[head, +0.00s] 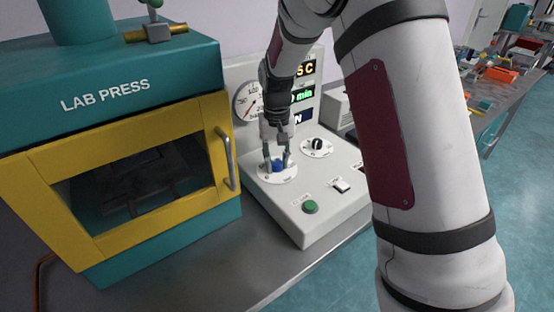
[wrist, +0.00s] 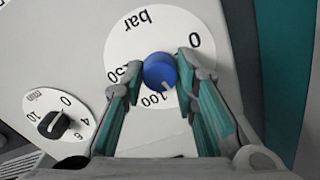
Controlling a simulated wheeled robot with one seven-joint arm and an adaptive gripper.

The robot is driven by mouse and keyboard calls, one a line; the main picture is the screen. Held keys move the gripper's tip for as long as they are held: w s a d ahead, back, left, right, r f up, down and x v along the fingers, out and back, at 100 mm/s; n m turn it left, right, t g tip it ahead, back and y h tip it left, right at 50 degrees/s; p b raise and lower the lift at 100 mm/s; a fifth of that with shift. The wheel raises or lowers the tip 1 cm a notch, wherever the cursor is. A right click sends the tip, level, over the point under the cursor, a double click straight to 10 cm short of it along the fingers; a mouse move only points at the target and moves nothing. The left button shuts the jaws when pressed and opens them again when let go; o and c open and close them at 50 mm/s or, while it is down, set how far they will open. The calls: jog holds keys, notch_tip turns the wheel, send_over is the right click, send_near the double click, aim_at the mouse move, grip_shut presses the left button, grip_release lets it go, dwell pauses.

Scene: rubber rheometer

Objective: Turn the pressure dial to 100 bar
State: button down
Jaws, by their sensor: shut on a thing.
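The blue pressure knob (head: 278,167) sits on a round white dial plate (head: 263,175) on the control panel. In the wrist view the blue knob (wrist: 158,68) is at the middle of the plate (wrist: 135,35) marked "bar". Its pale pointer mark points down and slightly right, close to the "100" label but a little to its right. The "0" is at upper right and a partly covered label, seemingly 150, is at left. My gripper (head: 277,163) is shut on the knob from above, one finger on each side, as the wrist view (wrist: 160,72) shows.
A black minutes knob (wrist: 54,124) on its own dial also shows in the head view (head: 317,145). A green button (head: 310,207) and a white switch (head: 341,186) are on the panel. The lab press (head: 120,150) stands close on the left. A gauge (head: 248,103) is behind my gripper.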

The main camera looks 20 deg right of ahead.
aim_at(277, 162)
jog(key=m, duration=0.4)
jog(key=shift+p, duration=0.3)
jog(key=shift+m+p, duration=0.35)
jog(key=shift+m, duration=2.15)
jog(key=c, duration=1.3)
grip_release()
jog(key=shift+r, duration=0.1)
notch_tip(277, 162, up, 12)
jog(key=shift+f, duration=0.1)
